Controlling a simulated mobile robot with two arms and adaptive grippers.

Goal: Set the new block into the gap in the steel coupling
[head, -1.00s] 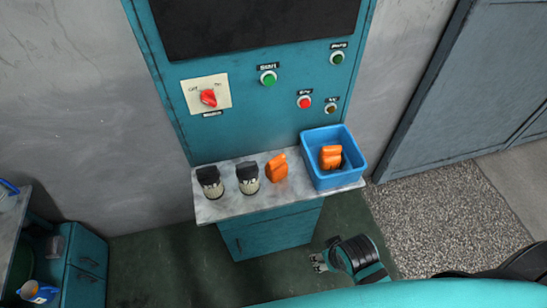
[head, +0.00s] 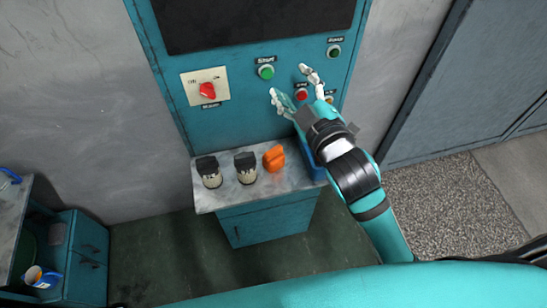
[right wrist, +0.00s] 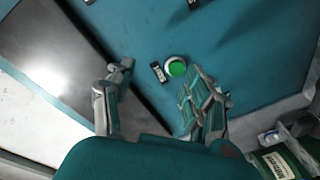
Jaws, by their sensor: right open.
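No steel coupling with a gap shows in either view. An orange block-like part (head: 274,158) stands on the grey ledge (head: 225,197) below the teal control panel; I cannot tell whether it is the new block. My right gripper (head: 289,81) is open and empty, raised in front of the panel just below the green Start button (head: 266,72). In the right wrist view its spread fingers (right wrist: 160,75) stand on either side of that button (right wrist: 176,66); contact cannot be told. My left gripper is not in view.
Two black-capped jars (head: 209,171) (head: 246,167) stand left of the orange part. A blue bin (head: 310,167) at the ledge's right end is mostly hidden behind my right arm. A teal cabinet (head: 87,265) stands at lower left.

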